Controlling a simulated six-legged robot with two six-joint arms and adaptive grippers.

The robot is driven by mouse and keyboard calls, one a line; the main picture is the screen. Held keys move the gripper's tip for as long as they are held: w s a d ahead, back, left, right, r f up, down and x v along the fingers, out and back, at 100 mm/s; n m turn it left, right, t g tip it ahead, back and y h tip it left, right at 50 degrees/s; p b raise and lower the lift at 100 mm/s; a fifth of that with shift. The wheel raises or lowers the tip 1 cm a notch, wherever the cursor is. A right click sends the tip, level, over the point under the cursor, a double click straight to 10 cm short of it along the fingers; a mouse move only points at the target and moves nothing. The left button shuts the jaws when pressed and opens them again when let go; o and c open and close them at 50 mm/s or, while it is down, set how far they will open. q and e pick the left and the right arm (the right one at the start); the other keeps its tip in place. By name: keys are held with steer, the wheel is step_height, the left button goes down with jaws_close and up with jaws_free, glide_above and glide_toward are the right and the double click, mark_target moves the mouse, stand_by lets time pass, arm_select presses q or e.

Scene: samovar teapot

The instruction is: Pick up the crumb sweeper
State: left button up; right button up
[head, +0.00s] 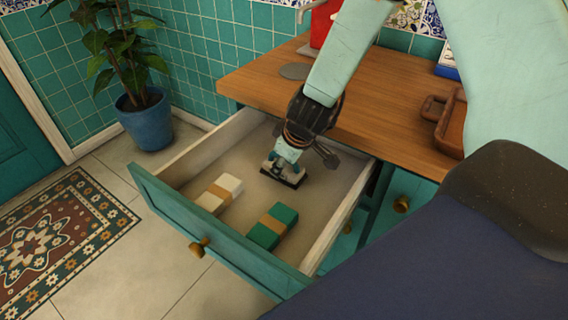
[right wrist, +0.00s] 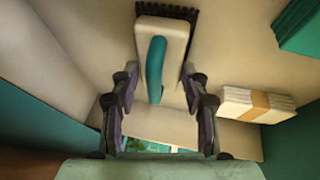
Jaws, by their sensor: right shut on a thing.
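The crumb sweeper (right wrist: 174,34) has a white body, a teal handle and black bristles. In the head view the crumb sweeper (head: 281,179) is at the far part of the open drawer (head: 196,240), partly hidden by my right gripper (head: 286,165). The right gripper reaches down into the drawer from above. In the right wrist view the fingers of my right gripper (right wrist: 160,88) stand on either side of the sweeper, shut on it. Whether the bristles touch the drawer floor I cannot tell. My left gripper is not in view.
A white banded bundle (head: 219,193) and a teal banded bundle (head: 272,226) lie in the drawer, nearer its front. The wooden countertop (head: 385,122) overhangs the drawer's back, with a brown tray (head: 452,122) at right. A potted plant (head: 146,120) stands on the floor at left.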

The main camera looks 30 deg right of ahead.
mark_target(290, 175)
steer(key=shift+r+p, duration=0.65)
steer(key=s+p, duration=0.1)
steer(key=s, duration=0.3)
steer(key=shift+s+a, duration=0.2)
step_height(290, 175, up, 14)
steer(key=p, duration=1.1)
steer(key=shift+w+f, duration=0.15)
steer(key=shift+w, duration=0.05)
